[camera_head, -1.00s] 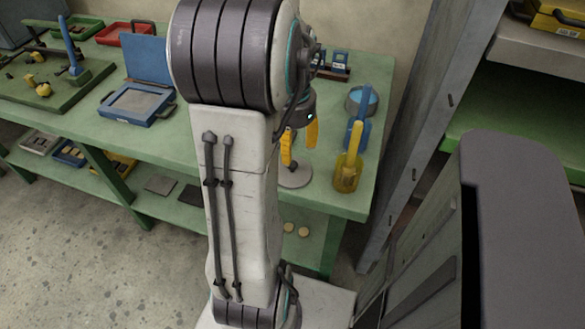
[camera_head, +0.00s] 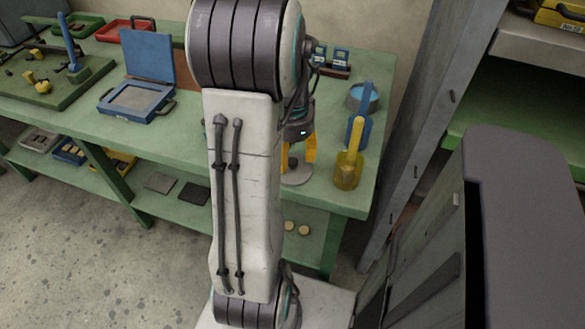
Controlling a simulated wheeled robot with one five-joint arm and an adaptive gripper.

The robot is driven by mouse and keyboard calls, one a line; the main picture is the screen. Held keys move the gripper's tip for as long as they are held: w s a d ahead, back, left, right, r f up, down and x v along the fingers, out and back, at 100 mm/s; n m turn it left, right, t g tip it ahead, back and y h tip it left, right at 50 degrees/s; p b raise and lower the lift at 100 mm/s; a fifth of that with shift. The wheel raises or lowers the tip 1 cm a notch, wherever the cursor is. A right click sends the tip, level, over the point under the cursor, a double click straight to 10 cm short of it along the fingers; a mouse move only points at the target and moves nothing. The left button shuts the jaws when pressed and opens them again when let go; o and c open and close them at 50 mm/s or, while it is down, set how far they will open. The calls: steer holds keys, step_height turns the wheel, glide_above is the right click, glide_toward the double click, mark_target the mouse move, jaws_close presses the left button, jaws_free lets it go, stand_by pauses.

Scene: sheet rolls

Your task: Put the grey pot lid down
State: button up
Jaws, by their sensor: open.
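The grey pot lid (camera_head: 298,177) is a flat grey disc lying on the green table top, near its front right part. My gripper (camera_head: 298,168) has yellow fingers that point down over the lid, one at each side of its middle. The gripper is open. The lid's left part is hidden behind my arm, and I cannot tell whether the fingertips touch it.
A yellow container (camera_head: 347,173) with a yellow handle stands close right of the lid. Behind it are a blue upright tool (camera_head: 363,128) and a round tin (camera_head: 354,100) with blue contents. An open blue case (camera_head: 137,103) lies left on the green table (camera_head: 180,138).

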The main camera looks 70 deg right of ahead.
steer(key=shift+f, duration=1.1)
steer(key=shift+c, duration=0.2)
jaws_close()
